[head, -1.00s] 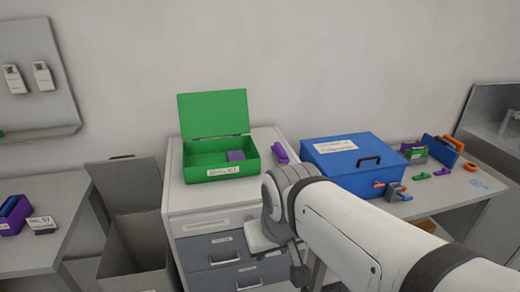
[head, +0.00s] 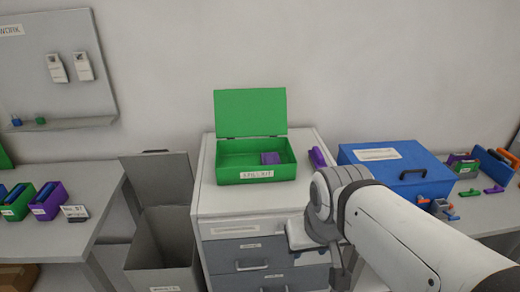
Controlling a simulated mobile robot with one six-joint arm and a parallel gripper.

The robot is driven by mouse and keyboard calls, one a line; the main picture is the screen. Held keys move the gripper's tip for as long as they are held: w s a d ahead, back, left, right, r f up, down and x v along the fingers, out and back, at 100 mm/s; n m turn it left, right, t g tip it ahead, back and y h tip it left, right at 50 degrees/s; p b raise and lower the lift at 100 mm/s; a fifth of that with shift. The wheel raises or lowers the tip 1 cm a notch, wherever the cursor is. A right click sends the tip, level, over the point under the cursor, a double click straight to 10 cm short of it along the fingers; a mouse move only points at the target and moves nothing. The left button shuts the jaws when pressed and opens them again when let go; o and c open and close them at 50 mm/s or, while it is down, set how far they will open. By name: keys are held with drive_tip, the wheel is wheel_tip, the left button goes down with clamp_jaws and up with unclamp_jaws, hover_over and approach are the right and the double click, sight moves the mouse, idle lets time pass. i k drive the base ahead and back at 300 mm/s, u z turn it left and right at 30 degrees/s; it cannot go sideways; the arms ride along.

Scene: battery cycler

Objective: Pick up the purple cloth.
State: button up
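A small purple block-shaped item (head: 270,158), which looks like the folded purple cloth, lies inside the open green box (head: 227,174), toward its right end. The green box stands on top of a white drawer cabinet (head: 208,196), with its lid raised at the back. My arm comes in from the lower right, and its wrist end is in front of the cabinet's right side, below and to the right of the box. My gripper (head: 300,235) shows only partly as a pale piece beside the wrist. Its fingers cannot be made out.
A purple object (head: 317,157) lies right of the green box. A closed blue box (head: 420,182) stands farther right, near small tools. A grey lidded bin (head: 160,240) stands left of the cabinet. Green and purple bins (head: 50,206) sit on the left table.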

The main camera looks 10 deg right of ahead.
sight(266, 158)
drive_tip(key=i, duration=0.85)
drive_tip(key=z, duration=0.05)
